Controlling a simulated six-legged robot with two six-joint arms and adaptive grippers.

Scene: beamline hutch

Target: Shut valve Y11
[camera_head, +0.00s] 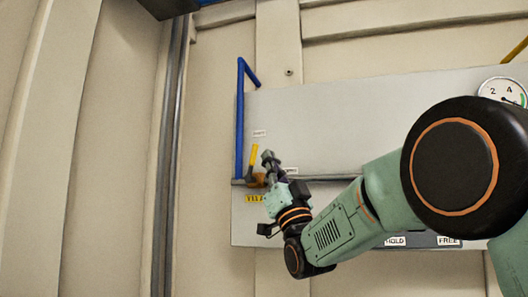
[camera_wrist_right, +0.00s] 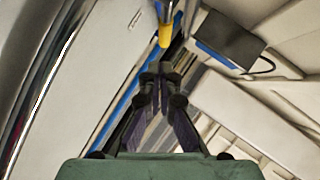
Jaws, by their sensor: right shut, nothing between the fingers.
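A valve with a yellow lever (camera_head: 254,156) sits at the left end of a grey horizontal pipe on the wall panel. Its lever points up, tilted slightly right, roughly across the pipe. A yellow label (camera_head: 255,198) is below it; its text is too small to read surely. My right gripper (camera_head: 268,158) is shut and empty, just right of the lever; I cannot tell whether they touch. In the right wrist view, the shut fingertips (camera_wrist_right: 160,72) are below a yellow lever end (camera_wrist_right: 165,32), with a visible gap in the picture. My left gripper is out of view.
A blue pipe (camera_head: 239,125) rises left of the valve and bends at the top. The grey panel (camera_head: 340,125) carries small white labels and a gauge (camera_head: 502,92) at upper right. A dark strip reads HOLD and FREE (camera_head: 448,241). My right arm covers the lower right.

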